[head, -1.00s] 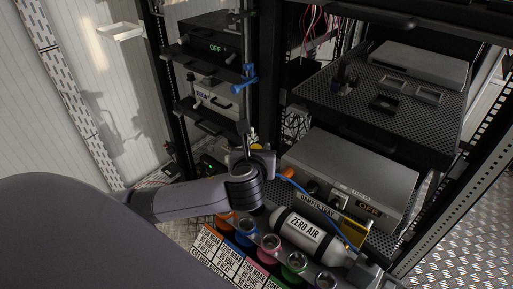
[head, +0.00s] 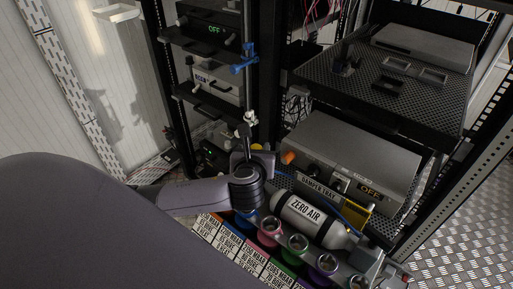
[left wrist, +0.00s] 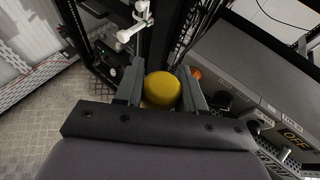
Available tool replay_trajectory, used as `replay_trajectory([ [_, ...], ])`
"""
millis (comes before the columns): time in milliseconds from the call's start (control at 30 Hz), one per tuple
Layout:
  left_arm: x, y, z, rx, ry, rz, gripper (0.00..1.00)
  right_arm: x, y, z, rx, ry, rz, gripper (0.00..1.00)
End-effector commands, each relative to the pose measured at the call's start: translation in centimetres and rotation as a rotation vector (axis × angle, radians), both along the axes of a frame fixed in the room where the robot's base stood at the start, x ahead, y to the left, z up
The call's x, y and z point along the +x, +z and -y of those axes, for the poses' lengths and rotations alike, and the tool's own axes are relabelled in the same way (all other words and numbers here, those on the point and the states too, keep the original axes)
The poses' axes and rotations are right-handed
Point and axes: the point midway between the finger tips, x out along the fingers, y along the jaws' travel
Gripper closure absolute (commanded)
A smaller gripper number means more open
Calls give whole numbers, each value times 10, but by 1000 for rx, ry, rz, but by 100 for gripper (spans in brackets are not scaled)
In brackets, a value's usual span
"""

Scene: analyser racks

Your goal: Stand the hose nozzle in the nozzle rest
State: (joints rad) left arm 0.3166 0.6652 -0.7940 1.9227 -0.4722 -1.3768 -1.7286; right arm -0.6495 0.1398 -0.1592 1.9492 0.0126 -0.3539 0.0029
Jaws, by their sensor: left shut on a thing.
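My left gripper (head: 250,150) is shut on a round yellow-ended thing, which I take to be the hose nozzle. In the left wrist view its yellow end (left wrist: 162,89) sits between the two grey fingers; the rest of it is hidden. In the head view, the gripper and wrist hide most of it. I cannot clearly identify the nozzle rest. A white fitting (head: 249,118) is on the dark post just beyond the gripper, and it also shows in the left wrist view (left wrist: 135,22). My right gripper is not in view.
The ZERO AIR cylinder (head: 310,216) lies to the right of my wrist, with colour-ringed holders (head: 270,228) before it. An analyser box (head: 350,160) stands behind it under a perforated shelf (head: 400,90). A blue clamp (head: 243,67) is higher on the post.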

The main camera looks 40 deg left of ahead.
Motion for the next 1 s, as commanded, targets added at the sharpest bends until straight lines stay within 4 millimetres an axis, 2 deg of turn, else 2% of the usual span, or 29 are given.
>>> replay_trajectory([
  [400, 0, -1, 0, 0, 0, -1, 97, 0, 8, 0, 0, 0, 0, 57],
  [433, 0, -2, 0, 0, 0, 0, 51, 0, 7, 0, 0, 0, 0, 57],
  [500, 0, -2, 0, 0, 0, 0, 31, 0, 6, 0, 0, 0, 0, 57],
  [833, -2, -2, 1, -1, -1, -1, 31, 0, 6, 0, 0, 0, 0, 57],
  [1000, -15, 5, 9, -1, -3, 0, 31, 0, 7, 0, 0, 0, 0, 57],
])
